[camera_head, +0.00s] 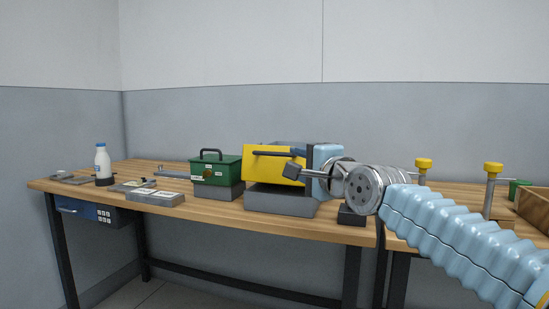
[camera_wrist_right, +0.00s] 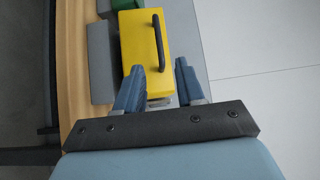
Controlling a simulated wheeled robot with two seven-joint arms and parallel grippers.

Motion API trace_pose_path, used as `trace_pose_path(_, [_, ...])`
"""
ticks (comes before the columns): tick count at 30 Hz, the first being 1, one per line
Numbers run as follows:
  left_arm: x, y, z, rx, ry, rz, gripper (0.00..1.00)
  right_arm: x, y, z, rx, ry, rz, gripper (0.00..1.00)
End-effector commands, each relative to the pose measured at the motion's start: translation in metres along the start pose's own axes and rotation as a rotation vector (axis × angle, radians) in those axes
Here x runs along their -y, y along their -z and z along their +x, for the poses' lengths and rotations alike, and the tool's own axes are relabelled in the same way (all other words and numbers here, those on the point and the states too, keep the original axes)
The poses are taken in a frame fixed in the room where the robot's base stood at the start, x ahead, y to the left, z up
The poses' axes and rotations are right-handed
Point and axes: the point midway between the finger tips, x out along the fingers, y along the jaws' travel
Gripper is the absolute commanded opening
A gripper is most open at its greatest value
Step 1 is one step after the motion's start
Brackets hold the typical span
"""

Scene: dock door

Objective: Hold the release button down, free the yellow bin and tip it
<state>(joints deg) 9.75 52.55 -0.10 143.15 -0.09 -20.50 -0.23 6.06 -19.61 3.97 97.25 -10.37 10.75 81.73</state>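The yellow bin (camera_head: 262,168) sits on a grey block (camera_head: 270,202) near the middle of the bench. A dark bar handle runs along its face and shows in the right wrist view (camera_wrist_right: 158,35) on the yellow bin (camera_wrist_right: 135,48). My right gripper (camera_head: 298,162) reaches in from the right at the bin's right part. In the wrist view its two blue fingers (camera_wrist_right: 158,68) are apart, with the near end of the handle between their tips. I cannot tell whether they touch it. My left gripper is not in view. I cannot make out the release button for certain.
A green box (camera_head: 212,171) with a black handle stands left of the bin. A small black block (camera_head: 351,216) is at the front edge. Yellow-topped posts (camera_head: 423,166) and a wooden crate (camera_head: 536,205) stand right.

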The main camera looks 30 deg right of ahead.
Motion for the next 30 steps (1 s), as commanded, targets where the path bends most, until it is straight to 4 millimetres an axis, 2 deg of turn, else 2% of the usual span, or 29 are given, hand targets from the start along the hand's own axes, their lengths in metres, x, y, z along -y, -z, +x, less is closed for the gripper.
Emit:
trace_pose_path(9, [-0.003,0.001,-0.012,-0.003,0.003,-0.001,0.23,0.0,-0.001,0.075,0.002,-0.005,-0.002,0.38])
trace_pose_path(15, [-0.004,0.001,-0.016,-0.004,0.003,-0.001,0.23,-0.001,-0.001,0.107,0.002,-0.002,-0.003,0.38])
trace_pose_path(20, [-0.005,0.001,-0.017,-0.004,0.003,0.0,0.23,-0.001,-0.001,0.118,0.001,-0.002,-0.003,0.38])
trace_pose_path(28, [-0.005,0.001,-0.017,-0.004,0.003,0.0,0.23,-0.002,-0.001,0.119,0.001,-0.002,-0.003,0.38])
trace_pose_path(30, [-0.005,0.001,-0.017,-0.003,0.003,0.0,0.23,-0.002,-0.001,0.119,0.001,-0.002,-0.003,0.29])
